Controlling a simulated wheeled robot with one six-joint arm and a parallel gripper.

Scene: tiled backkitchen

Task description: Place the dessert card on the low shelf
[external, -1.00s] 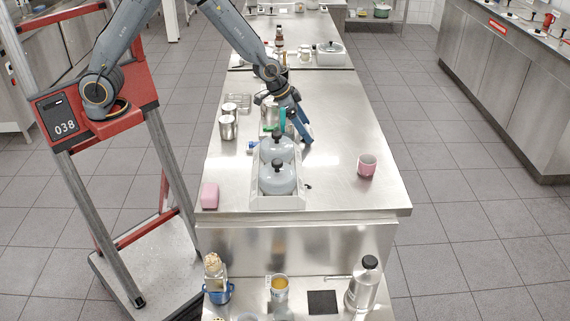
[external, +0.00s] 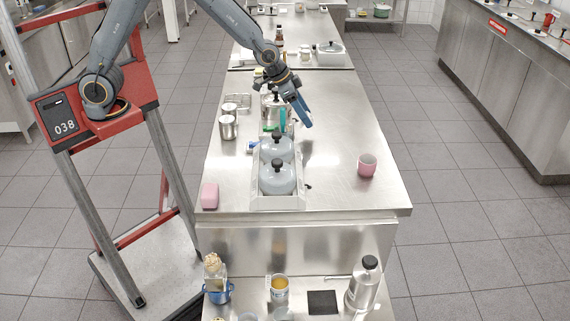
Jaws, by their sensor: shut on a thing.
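My gripper (external: 304,116) is above the steel worktop, right of the metal pot and behind the two grey lidded pots. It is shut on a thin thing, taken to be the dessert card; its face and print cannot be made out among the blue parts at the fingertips. A lower steel surface (external: 250,298) at the front of the picture looks like the low shelf. A flat black square (external: 322,302) lies on it.
Grey lidded pots (external: 277,178) stand in a metal tray, with a green thing (external: 283,120) behind them. Steel canisters (external: 228,127), a pink block (external: 210,196) and a pink cup (external: 367,165) stand around. A bottle (external: 364,284) and tin (external: 279,291) flank the black square.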

